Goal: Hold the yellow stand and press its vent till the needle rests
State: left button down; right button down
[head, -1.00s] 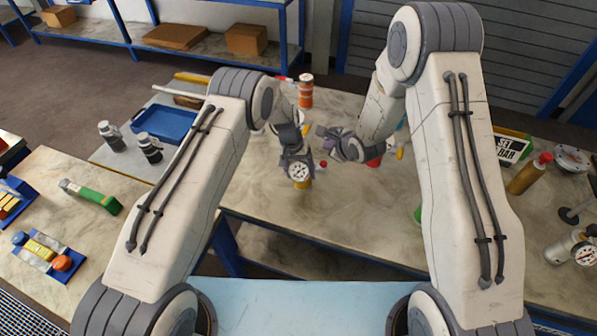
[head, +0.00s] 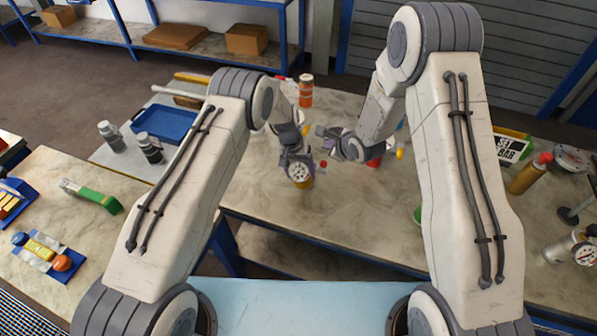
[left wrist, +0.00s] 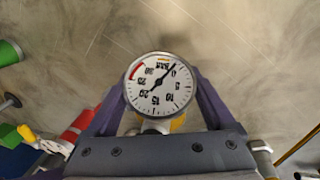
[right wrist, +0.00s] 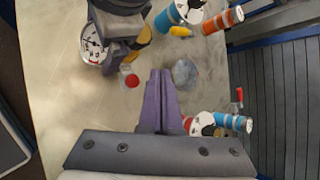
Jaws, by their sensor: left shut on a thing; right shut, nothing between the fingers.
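The yellow stand (head: 304,184) carries a round white dial gauge (head: 299,172) and shows only in part below it. My left gripper (left wrist: 158,95) is shut around the stand just behind the dial; its yellow also shows in the right wrist view (right wrist: 141,46). In the left wrist view the dial (left wrist: 158,83) has its black needle along a line from upper right, near the 0, to lower left. A small red knob (right wrist: 132,81) beside the gauge may be the vent. My right gripper (right wrist: 160,78) is shut and empty, apart from the knob, above and right of the gauge.
An orange bottle (head: 306,90) stands behind the grippers. Blue-and-white (right wrist: 170,17) and orange (right wrist: 222,20) cylinders stand near my right gripper. A blue tray (head: 165,124) lies at left. The bench front is largely clear.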

aim_at(324, 164)
notch_tip(324, 164, up, 4)
jog(key=shift+f, duration=0.1)
dwell(0.4)
jog(key=shift+f, duration=4.45)
jog(key=shift+f, duration=0.1)
jog(key=shift+f, duration=0.3)
jog(key=shift+f, duration=0.55)
dwell(0.7)
